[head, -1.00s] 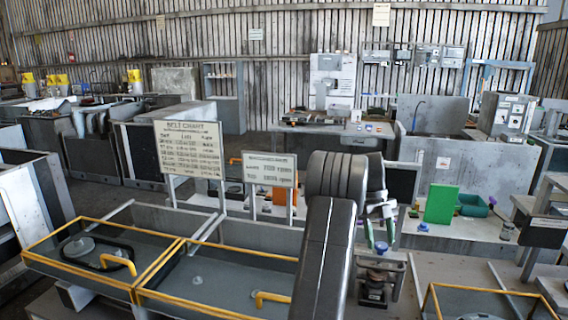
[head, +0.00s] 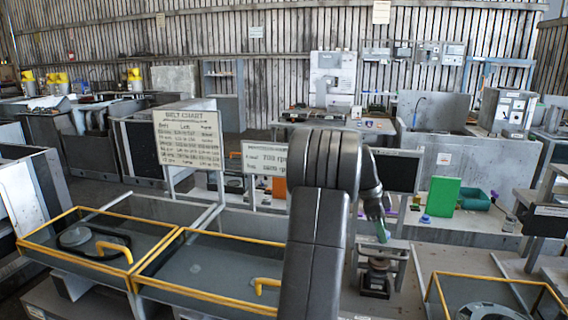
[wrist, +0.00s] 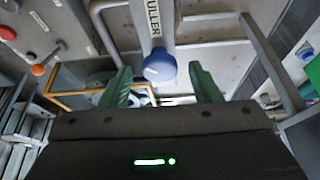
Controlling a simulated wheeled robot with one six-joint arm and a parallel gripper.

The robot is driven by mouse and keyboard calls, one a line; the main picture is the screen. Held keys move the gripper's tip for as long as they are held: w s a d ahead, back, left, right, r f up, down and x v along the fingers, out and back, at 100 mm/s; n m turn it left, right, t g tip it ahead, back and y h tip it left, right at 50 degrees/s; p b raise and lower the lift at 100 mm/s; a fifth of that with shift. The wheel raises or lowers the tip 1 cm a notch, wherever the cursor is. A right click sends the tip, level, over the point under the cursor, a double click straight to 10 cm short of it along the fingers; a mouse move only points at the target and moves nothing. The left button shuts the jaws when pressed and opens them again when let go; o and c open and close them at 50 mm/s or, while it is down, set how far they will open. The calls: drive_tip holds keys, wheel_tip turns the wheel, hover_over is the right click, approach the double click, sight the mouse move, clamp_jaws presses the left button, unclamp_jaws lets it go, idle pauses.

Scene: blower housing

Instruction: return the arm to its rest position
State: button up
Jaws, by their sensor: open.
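My arm (head: 318,230) rises from the bottom middle of the head view and bends over to the right. My gripper (head: 383,230) hangs down at its end, with a green fingertip showing above a small dark bench fixture (head: 376,278). In the wrist view my gripper (wrist: 161,80) has its two green fingers apart, with nothing held between them. A blue round knob (wrist: 159,66) on a bar lettered "ULLER" shows beyond and between the fingertips. I cannot tell the gap between the knob and the fingers.
Yellow-edged trays (head: 205,292) lie left of my arm, with another (head: 490,295) at lower right. A belt chart (head: 188,138) and a smaller sign (head: 264,157) stand behind. A green block (head: 441,196) and a dark screen (head: 397,170) stand on the bench behind my gripper.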

drive_tip(key=n, duration=0.1)
drive_tip(key=n+t, duration=0.1)
drive_tip(key=n, duration=0.1)
drive_tip(key=shift+s+n, duration=0.2)
drive_tip(key=shift+n, duration=0.1)
drive_tip(key=shift+n+t+p, duration=0.55)
drive_tip(key=shift+n+t, duration=0.05)
drive_tip(key=shift+n, duration=0.6)
drive_tip(key=shift+s, duration=0.15)
